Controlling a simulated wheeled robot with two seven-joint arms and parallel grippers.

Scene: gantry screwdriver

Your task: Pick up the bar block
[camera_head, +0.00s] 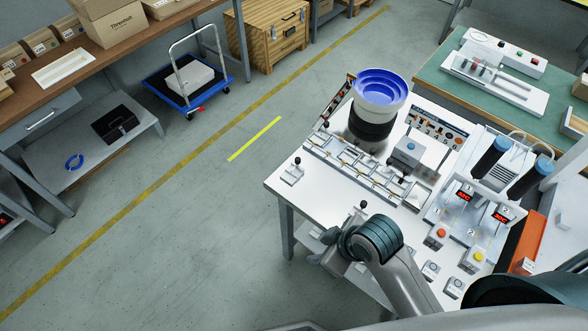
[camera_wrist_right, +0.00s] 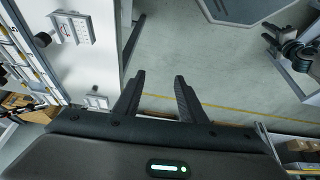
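I cannot tell for sure which piece is the bar block. A small pale block with a black knob (camera_head: 291,173) stands alone near the left corner of the white worktable in the head view. In the right wrist view, a pale block with a black knob (camera_wrist_right: 72,28) is on the tabletop, left of the fingers. My right gripper (camera_head: 326,258) is at the table's front left edge. The right wrist view shows its two fingers (camera_wrist_right: 158,76) apart with nothing between them.
The white worktable (camera_head: 278,187) carries a row of small fixtures (camera_head: 365,170), a blue-topped bowl feeder (camera_head: 381,90) and two blue-black screwdriver units. Coloured buttons sit near its front. Open floor lies left of the table.

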